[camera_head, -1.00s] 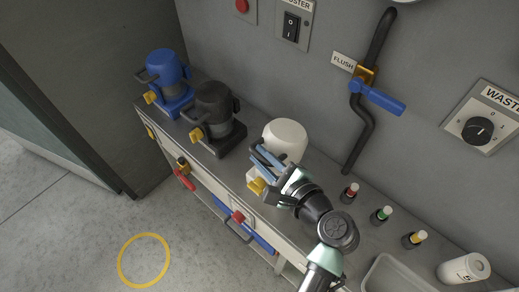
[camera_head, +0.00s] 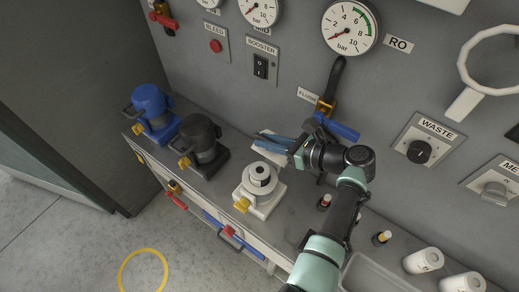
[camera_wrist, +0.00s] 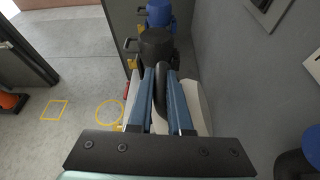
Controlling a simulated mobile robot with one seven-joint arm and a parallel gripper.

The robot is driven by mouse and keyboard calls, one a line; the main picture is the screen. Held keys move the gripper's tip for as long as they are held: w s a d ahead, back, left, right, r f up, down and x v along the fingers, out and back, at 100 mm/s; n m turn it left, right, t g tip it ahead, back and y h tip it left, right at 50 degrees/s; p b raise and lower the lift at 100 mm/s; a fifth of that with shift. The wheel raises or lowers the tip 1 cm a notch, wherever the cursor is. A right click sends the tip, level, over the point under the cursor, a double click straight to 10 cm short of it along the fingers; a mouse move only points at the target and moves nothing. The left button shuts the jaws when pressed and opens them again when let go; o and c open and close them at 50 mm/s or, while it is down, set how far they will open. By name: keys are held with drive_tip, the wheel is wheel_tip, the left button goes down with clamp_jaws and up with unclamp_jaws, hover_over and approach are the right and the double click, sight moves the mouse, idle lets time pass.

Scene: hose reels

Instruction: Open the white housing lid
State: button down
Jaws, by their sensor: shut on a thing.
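The white housing (camera_head: 258,200) stands on the bench, its top uncovered, with a white cylinder with a dark centre (camera_head: 260,175) showing inside. A yellow latch (camera_head: 242,205) is on its front. The white lid (camera_head: 266,155) is tipped back behind the housing, toward the wall, partly hidden by my fingers. My gripper (camera_head: 258,140) is at the lid with its blue fingers close together. In the wrist view, my gripper (camera_wrist: 161,70) is shut on a dark curved handle (camera_wrist: 160,95), with the white lid (camera_wrist: 196,105) behind the fingers.
Closed black (camera_head: 203,140) and blue (camera_head: 152,108) housings stand to the left. A blue-handled flush valve (camera_head: 337,128) is on the wall close to my wrist. Small bottles, including a yellow-capped one (camera_head: 382,237), and white canisters (camera_head: 423,260) stand to the right.

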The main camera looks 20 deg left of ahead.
drive_tip(key=shift+w+d+m, duration=0.35)
drive_tip(key=shift+w+m, duration=0.05)
drive_tip(key=shift+w, duration=0.4)
drive_tip(key=shift+w+d+r+b, duration=0.2)
drive_tip(key=shift+w+b, duration=0.25)
drive_tip(key=shift+w, duration=0.3)
drive_tip(key=shift+d, duration=0.1)
drive_tip(key=shift+f, duration=0.1)
drive_tip(key=c, duration=0.8)
unclamp_jaws()
drive_tip(key=shift+c, duration=0.2)
drive_tip(key=b+v, duration=0.1)
drive_tip(key=v, duration=1.2)
drive_tip(key=shift+w, duration=0.15)
